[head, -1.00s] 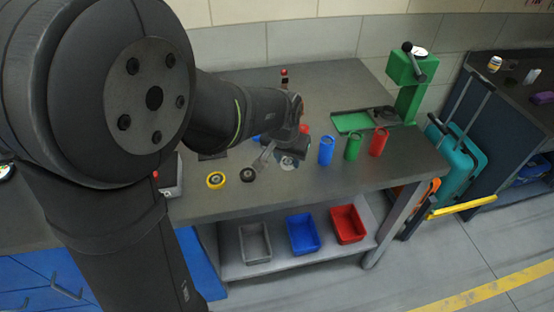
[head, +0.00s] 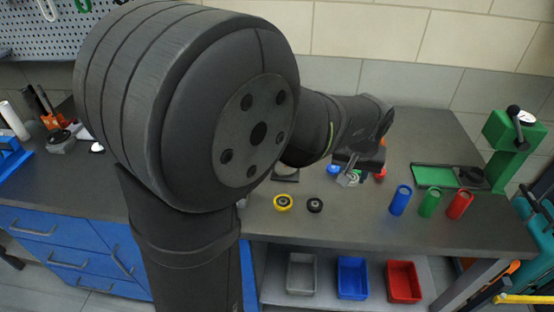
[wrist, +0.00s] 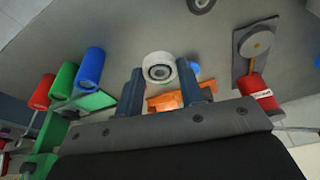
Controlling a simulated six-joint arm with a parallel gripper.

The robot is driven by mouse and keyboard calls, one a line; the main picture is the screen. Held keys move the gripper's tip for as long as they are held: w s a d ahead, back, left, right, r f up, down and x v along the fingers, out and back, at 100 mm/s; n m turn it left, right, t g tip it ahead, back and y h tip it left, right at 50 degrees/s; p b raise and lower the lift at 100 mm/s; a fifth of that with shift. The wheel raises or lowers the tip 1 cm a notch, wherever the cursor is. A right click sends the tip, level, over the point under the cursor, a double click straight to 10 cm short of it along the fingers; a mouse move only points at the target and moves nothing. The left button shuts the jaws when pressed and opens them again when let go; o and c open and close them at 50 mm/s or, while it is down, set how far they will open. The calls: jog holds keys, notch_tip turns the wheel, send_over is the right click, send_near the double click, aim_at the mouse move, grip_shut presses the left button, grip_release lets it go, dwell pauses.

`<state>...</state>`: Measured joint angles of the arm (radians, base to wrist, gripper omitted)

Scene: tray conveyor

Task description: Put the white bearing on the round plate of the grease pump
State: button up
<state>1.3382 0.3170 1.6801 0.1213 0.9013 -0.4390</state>
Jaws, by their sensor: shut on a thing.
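My gripper (wrist: 161,78) is shut on the white bearing (wrist: 159,67), which sits between the two fingertips in the wrist view. In the head view, the bearing (head: 346,180) shows small below my gripper (head: 352,172), over the workbench. In the wrist view, what looks like the grease pump (wrist: 258,92), a red cylinder on a dark base, stands to the right of my gripper. Its round plate (wrist: 256,44) lies on that base, apart from the bearing. In the head view, my arm hides most of the pump; part of a dark base (head: 286,174) shows.
A yellow-rimmed bearing (head: 283,203) and a black one (head: 315,205) lie on the workbench (head: 370,228). Blue (head: 400,200), green (head: 430,203) and red (head: 460,205) cups stand to the right. A green press (head: 510,135) stands behind them. Bins (head: 352,278) sit on the shelf below.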

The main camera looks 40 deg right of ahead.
jog(key=w+f+n, duration=0.1)
jog(key=w+f, duration=0.1)
jog(key=w, duration=0.5)
jog(key=w+a+f+n, duration=0.1)
jog(key=w, duration=0.6)
jog(key=w+a+f+n, duration=0.1)
jog(key=w+f+n, duration=0.1)
jog(key=w, duration=0.5)
jog(key=shift+w+a+f+t+y, duration=0.1)
jog(key=shift+w+f+t+y, duration=0.2)
jog(key=shift+w+y, duration=0.1)
jog(key=shift+w+f, duration=0.2)
jog(key=shift+f, duration=0.15)
notch_tip(320, 180, down, 4)
jog(key=shift+r, duration=0.2)
jog(key=shift+f, duration=0.1)
jog(key=o, duration=1)
jog(key=v, duration=1.2)
jog(key=shift+s+a, duration=0.1)
